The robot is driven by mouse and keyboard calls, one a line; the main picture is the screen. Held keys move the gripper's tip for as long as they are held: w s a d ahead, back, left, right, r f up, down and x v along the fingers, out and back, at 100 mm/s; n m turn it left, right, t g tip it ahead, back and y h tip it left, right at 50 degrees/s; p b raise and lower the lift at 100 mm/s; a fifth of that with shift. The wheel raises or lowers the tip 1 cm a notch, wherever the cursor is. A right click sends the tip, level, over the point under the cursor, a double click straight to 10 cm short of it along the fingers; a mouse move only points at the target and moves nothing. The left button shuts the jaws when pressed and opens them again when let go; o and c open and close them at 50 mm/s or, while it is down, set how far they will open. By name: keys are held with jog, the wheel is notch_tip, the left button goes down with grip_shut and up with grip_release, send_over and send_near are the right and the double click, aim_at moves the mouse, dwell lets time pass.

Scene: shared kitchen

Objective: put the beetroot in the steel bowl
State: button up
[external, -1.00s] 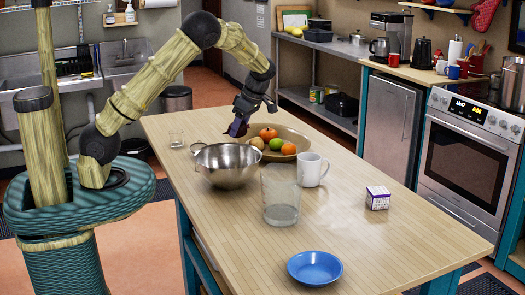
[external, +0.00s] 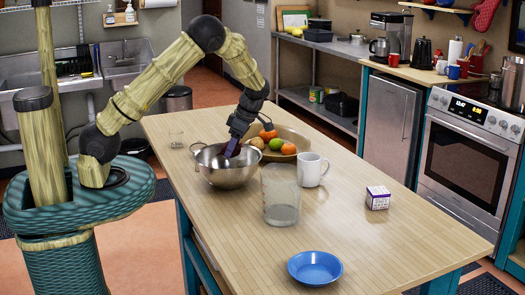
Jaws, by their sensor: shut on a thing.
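The steel bowl (external: 222,177) stands on the wooden table, left of its middle and in front of the fruit dish. My gripper (external: 232,148) points down into the mouth of the bowl, its tips at about rim height or a little below, near the back of the opening. It is shut on the beetroot, a dark purple thing that I can hardly tell apart from the dark fingers. I cannot tell whether the beetroot touches the inside of the bowl.
A wide dish (external: 300,143) with several fruits stands just behind the bowl. A clear glass jar (external: 281,200) and a white mug (external: 312,169) stand close to the right.

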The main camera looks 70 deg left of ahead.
notch_tip(320, 180, down, 5)
jog(key=shift+f+p, duration=0.2)
jog(key=shift+p, duration=0.2)
jog(key=shift+f, duration=0.1)
jog(key=shift+f+p, duration=0.4)
jog(key=shift+f, duration=1.35)
jog(key=shift+f, duration=0.15)
jog(key=o, duration=0.7)
jog(key=shift+o, duration=0.2)
jog(key=b+v, duration=0.2)
jog(key=v, duration=1)
